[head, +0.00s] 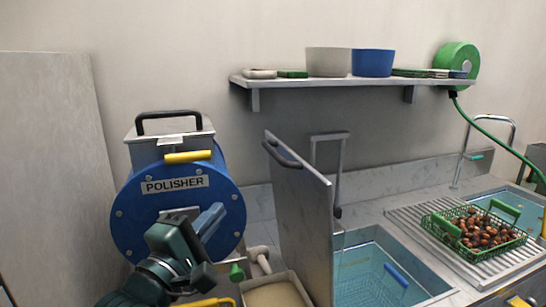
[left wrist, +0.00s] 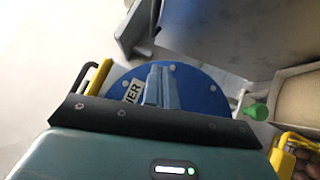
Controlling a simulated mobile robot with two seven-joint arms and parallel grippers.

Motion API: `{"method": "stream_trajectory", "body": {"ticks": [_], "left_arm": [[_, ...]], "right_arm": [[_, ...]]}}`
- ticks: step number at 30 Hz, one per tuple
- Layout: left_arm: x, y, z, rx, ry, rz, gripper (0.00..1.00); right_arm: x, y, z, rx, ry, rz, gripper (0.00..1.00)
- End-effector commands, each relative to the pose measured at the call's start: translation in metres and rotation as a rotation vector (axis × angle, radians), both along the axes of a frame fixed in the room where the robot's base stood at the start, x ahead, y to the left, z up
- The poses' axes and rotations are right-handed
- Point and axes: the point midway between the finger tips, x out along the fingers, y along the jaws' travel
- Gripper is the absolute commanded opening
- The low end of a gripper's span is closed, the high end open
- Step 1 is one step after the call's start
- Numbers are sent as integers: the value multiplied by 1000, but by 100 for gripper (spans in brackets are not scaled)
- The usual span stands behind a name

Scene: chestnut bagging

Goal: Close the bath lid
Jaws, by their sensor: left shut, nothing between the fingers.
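The bath lid (head: 305,225) is a grey metal panel standing upright and open at the left edge of the bath, with a dark handle (head: 283,155) near its top. The bath (head: 425,281) is a sunken metal basin with water and a wire basket with a blue handle (head: 397,274) in it. My left gripper (head: 216,217) is shut and empty, left of the lid and apart from it, in front of the polisher. Its closed fingers (left wrist: 160,80) also show in the left wrist view. My right gripper is not in view.
The blue polisher (head: 130,215) stands behind my left gripper. A beige-filled tray (head: 275,294) lies left of the lid's foot. A green basket of chestnuts (head: 478,252) sits on the ribbed drainer at right. A shelf (head: 355,83) with bowls hangs above.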

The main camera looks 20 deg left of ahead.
Motion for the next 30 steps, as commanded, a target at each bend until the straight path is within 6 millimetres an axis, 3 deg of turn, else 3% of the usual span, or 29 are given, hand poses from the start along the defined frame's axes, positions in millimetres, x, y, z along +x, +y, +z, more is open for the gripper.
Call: {"method": "stream_trajectory", "body": {"ticks": [3,11,21,24,30], "left_arm": [[-2,1,11,-48,-14,-9,0],[6,0,9,-57,-21,-14,0],[22,-2,12,-55,-22,-11,0],[43,-5,24,-53,-16,-10,0],[85,-12,33,-53,-16,-9,0]], "right_arm": [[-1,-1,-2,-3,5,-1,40],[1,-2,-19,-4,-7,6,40],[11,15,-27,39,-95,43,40],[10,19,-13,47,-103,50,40],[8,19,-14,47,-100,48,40]]}}
